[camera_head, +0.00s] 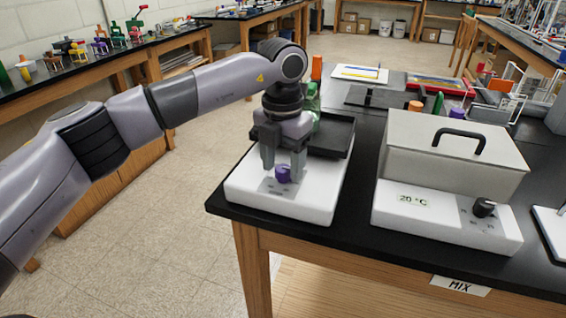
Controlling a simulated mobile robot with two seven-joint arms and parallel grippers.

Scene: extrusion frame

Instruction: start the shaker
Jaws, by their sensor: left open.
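The shaker (307,207) is a white box with a dark tray (341,137) on top, at the left end of the black bench. A purple knob (283,174) sits on a grey panel on its front. My left gripper (284,171) points down over this panel, with its two fingers apart on either side of the knob. I cannot tell whether the fingers touch the knob. A green bottle (313,101) shows behind the gripper, partly hidden by it. My right gripper is not in view.
A white bath with a grey lid (450,154), a black knob (484,207) and a "20 °C" label stands right of the shaker. Racks and colored items stand behind. Open floor lies left.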

